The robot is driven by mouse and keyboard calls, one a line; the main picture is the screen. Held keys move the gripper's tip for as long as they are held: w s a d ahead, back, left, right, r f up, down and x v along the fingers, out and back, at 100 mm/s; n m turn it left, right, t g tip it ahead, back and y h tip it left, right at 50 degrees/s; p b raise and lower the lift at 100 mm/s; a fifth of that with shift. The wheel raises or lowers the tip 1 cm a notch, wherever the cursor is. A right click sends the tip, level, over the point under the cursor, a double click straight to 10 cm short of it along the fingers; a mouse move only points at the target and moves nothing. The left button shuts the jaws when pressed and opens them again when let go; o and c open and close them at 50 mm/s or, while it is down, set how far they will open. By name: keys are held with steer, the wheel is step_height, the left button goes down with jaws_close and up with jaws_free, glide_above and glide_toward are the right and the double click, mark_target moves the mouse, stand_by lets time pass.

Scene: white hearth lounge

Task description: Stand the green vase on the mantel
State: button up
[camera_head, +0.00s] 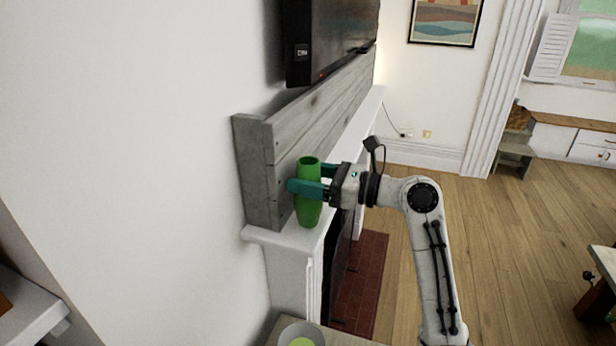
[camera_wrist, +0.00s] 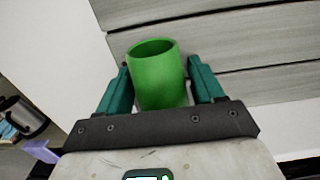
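The green vase (camera_head: 308,211) is upright at the near end of the white mantel (camera_head: 292,237), beside the grey plank panel (camera_head: 258,170). Its base is at or just above the mantel top; I cannot tell whether it touches. My gripper (camera_head: 312,183) reaches in from the right, with its teal fingers on either side of the vase's upper body.
A black screen (camera_head: 330,40) hangs above the panel. The mantel (camera_head: 372,106) runs clear toward the back. Below it are a dark fireplace opening and a red brick hearth (camera_head: 362,285). A grey bowl (camera_head: 308,333) with something green inside sits at the bottom. Wooden floor lies open to the right.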

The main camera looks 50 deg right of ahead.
steer(key=shift+o, duration=1.4)
steer(key=b+v, duration=0.2)
steer(key=v, duration=1)
steer(key=shift+r, duration=0.1)
